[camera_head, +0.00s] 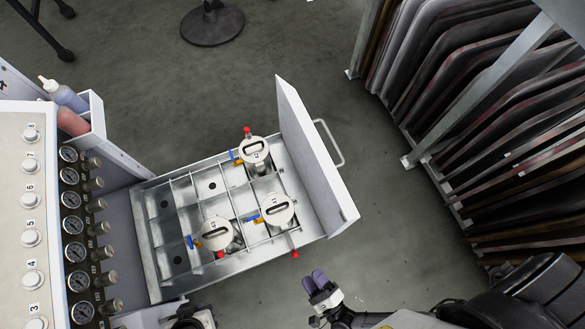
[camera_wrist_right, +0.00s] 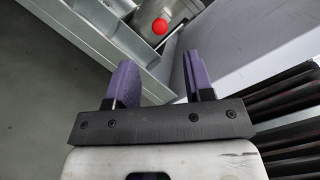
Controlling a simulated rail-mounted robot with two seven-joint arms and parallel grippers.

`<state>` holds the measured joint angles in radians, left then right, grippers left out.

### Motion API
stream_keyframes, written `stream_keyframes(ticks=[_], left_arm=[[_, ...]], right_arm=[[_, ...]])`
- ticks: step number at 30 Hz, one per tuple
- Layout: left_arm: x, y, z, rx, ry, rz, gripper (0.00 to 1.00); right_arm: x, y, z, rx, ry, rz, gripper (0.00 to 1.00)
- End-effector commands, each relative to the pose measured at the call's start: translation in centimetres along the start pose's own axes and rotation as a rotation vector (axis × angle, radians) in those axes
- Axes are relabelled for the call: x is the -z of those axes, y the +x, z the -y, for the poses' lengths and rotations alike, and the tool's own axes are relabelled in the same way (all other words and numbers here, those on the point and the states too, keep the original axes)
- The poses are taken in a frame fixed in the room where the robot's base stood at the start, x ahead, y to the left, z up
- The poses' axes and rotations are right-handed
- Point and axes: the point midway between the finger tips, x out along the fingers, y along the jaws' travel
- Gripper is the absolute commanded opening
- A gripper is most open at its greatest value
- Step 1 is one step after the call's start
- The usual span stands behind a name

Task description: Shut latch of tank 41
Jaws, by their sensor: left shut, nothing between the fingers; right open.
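Three tanks with round lids stand in the open drawer: an upper tank (camera_head: 253,150), a lower-left tank (camera_head: 215,233) and a right tank (camera_head: 277,209). Their lid numbers are too small to read surely, so I cannot tell which is 41. Each has a red knob; the right tank's knob (camera_head: 295,254) sticks out furthest, by the drawer's near wall. My right gripper (camera_head: 322,282) is open and empty, below and right of that knob; in the right wrist view a red knob (camera_wrist_right: 160,26) lies beyond its fingers. My left gripper (camera_head: 190,319) is shut at the bottom edge, mostly hidden.
The drawer (camera_head: 165,286) has a tall white front panel (camera_head: 308,150) with a handle (camera_head: 331,143). A panel of gauges and buttons (camera_head: 30,180) stands at left. A rack of dark screens (camera_head: 480,130) stands at right. The floor between rack and drawer is clear.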

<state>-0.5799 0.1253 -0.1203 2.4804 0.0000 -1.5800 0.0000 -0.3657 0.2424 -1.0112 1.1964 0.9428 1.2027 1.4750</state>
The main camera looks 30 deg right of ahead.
Motion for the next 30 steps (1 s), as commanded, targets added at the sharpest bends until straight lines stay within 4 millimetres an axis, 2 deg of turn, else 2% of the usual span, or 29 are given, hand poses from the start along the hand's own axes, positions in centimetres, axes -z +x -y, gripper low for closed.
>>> stream_keyframes(ticks=[6,15,22,30], left_arm=[[-0.4,1.2,0.0,0.002,0.002,0.0,0.0],[-0.7,2.3,-0.2,-0.002,-0.002,-0.001,0.0],[-0.8,2.7,-0.4,-0.008,-0.011,-0.002,0.0],[-0.8,2.8,-0.4,-0.008,-0.01,-0.001,0.0]], right_arm=[[0.1,4.4,-0.1,0.003,0.0,0.002,0.48],[0.1,8.9,-0.1,0.0,-0.001,0.002,0.48],[0.0,10.6,-0.1,-0.001,-0.002,0.001,0.48],[0.0,11.0,0.0,-0.002,-0.002,0.0,0.48]])
